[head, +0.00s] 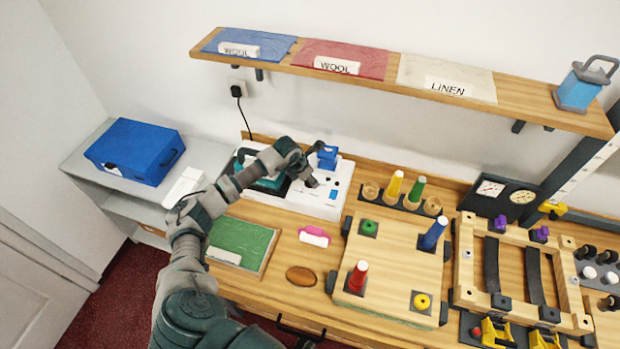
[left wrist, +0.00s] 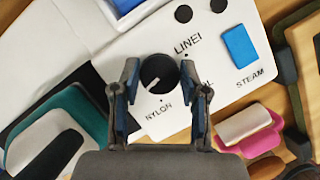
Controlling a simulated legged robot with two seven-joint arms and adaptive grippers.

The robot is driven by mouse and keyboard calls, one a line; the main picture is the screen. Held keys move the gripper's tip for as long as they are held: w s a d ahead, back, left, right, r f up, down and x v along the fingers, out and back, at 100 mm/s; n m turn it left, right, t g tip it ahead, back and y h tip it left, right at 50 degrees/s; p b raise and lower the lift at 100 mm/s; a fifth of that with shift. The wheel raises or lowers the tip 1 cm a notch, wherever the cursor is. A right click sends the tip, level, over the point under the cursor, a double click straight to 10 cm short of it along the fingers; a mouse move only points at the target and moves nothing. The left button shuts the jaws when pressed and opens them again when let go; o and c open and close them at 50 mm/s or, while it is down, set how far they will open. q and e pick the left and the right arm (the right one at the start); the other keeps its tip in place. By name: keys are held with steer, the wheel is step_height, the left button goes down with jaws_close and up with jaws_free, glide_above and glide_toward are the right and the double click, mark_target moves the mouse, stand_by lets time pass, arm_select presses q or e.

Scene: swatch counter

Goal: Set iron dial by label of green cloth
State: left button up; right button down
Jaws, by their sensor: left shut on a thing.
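The green cloth (head: 245,238) lies on a board at the left of the counter. Its white label (head: 223,256) is too small to read. The iron dial (left wrist: 158,74) is a round black knob on the white iron station (head: 318,203). Its white pointer mark slants down-left toward NYLON. Printed around it I read LINEN, NYLON and a partly hidden word ending in L. My left gripper (left wrist: 159,78) is shut on the dial, one finger on each side; in the head view the gripper (head: 308,178) is over the station. My right gripper is not in view.
The teal iron (left wrist: 75,105) sits left of the dial; a blue button (left wrist: 240,47) by STEAM is at its right. A pink-handled brush (head: 314,237) lies in front. Cloths labelled WOOL (head: 245,42), WOOL (head: 345,58) and LINEN (head: 445,75) are on the shelf (head: 520,103).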

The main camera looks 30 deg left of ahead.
arm_select(q)
steer(key=n, duration=0.1)
steer(key=n+y, duration=0.1)
steer(key=shift+s+f+n, duration=0.2)
steer(key=shift+f+n, duration=0.1)
steer(key=shift+f, duration=0.05)
steer(key=n+y, duration=0.1)
steer(key=n, duration=0.1)
steer(key=shift+d+n, duration=0.1)
steer(key=shift+n, duration=0.3)
steer(key=n, duration=0.2)
steer(key=n+y+b, duration=0.1)
steer(key=n, duration=0.1)
steer(key=shift+d+f+y, duration=0.1)
steer(key=shift+f+y, duration=0.05)
steer(key=shift+y, duration=0.15)
steer(key=o, duration=1.1)
steer(key=shift+o, duration=0.2)
steer(key=shift+w, duration=0.1)
